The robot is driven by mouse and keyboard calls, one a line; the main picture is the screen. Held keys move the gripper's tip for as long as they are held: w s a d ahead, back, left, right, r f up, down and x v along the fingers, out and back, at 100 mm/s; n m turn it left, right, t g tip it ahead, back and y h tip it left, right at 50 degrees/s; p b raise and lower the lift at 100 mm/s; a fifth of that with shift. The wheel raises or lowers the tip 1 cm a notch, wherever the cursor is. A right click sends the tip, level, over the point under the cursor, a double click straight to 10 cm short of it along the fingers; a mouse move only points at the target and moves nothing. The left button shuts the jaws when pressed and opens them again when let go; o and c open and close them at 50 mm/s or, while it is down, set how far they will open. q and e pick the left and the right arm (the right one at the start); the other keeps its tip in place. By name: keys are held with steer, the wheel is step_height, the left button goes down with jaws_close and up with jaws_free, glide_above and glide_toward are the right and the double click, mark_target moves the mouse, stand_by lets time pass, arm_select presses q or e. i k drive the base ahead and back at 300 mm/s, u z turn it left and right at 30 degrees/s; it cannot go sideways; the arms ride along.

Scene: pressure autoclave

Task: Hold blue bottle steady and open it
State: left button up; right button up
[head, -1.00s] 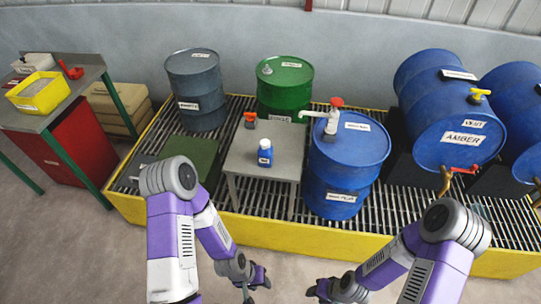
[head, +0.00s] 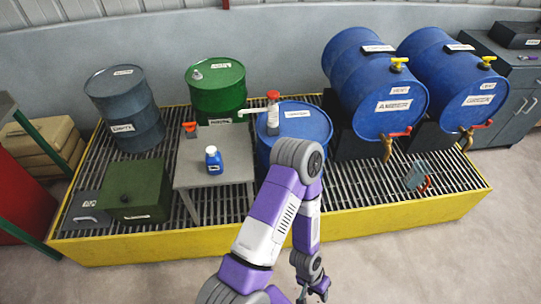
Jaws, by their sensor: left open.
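The blue bottle (head: 214,161) stands upright on a small grey table (head: 216,182), in the head view left of centre. It has a white cap and a white label. My left gripper (head: 313,292) is at the bottom edge of the head view, low and in front of the yellow platform, well apart from the bottle. It is small and partly cut off there, and nothing shows between its fingers. My right gripper is not in view.
A blue drum (head: 303,122) with a pump stands right of the table, partly behind my left arm. Green (head: 218,92) and grey (head: 126,110) drums stand behind and left. A green box (head: 136,192) sits left of the table. Lying blue drums (head: 386,95) are at right. Floor in front is clear.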

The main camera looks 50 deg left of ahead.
mark_target(214, 163)
steer(key=z, duration=0.25)
steer(key=i, duration=1)
steer(key=u, duration=3.25)
